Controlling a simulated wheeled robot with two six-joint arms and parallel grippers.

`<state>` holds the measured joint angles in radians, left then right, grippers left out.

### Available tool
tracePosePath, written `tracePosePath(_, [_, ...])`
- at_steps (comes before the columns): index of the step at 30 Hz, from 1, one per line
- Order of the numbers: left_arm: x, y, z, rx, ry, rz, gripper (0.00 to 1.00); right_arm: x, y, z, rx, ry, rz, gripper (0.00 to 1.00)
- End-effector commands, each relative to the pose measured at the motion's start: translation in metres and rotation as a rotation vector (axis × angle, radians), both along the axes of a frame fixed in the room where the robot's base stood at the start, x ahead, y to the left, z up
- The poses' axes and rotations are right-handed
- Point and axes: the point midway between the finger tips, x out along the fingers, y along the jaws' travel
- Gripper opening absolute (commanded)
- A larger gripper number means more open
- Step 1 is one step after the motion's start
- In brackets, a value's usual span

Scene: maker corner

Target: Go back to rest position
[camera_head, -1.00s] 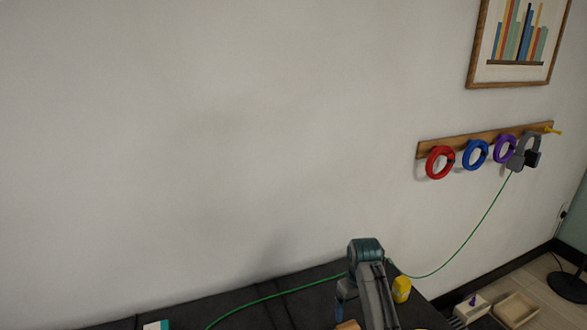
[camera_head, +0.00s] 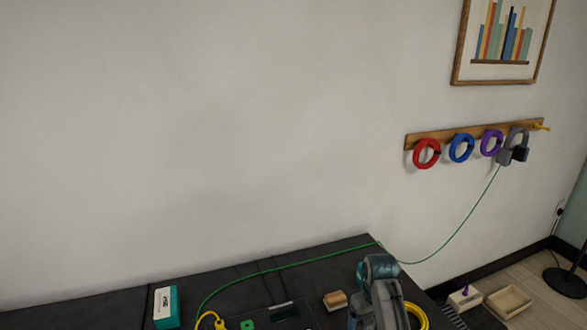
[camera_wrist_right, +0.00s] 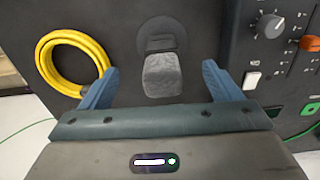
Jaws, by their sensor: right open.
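My right arm (camera_head: 378,292) rises from the bottom of the head view, over the right part of the dark bench. Its gripper cannot be made out there. In the right wrist view my right gripper (camera_wrist_right: 160,84) is open and empty, its blue fingers wide apart. A grey block on a dark panel (camera_wrist_right: 162,74) shows beyond the fingers, in the gap between them. A yellow coil (camera_wrist_right: 48,62) is beside the left finger, apart from the gripper as far as I can tell. My left gripper is not in view.
The dark bench (camera_head: 230,282) bears a teal-and-white box (camera_head: 167,307), a wooden block (camera_head: 335,300) and a green cable (camera_head: 290,265). The cable runs up to a headset (camera_head: 513,147) on the wall rack (camera_head: 420,139). A knob (camera_wrist_right: 271,25) is right in the wrist view.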

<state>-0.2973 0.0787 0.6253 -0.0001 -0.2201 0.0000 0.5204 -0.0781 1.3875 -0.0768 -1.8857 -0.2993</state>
Motion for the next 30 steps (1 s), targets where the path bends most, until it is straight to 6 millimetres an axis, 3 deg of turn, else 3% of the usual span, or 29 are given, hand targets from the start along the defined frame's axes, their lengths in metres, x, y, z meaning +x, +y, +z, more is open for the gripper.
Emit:
tracePosePath(11, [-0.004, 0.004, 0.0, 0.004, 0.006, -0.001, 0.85, -0.069, -0.026, -0.042, -0.015, -0.054, -0.079, 0.85])
tracePosePath(14, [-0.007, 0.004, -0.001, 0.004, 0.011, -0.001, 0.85, -0.103, -0.036, -0.055, -0.023, -0.079, -0.108, 0.85])
tracePosePath(20, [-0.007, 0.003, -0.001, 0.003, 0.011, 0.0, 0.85, -0.191, -0.057, -0.066, -0.041, -0.149, -0.169, 0.85])
tracePosePath(24, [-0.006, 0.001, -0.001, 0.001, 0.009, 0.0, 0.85, -0.25, -0.065, -0.059, -0.048, -0.199, -0.197, 0.85])
tracePosePath(30, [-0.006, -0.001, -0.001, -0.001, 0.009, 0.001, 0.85, -0.303, -0.069, -0.041, -0.046, -0.247, -0.215, 0.85])
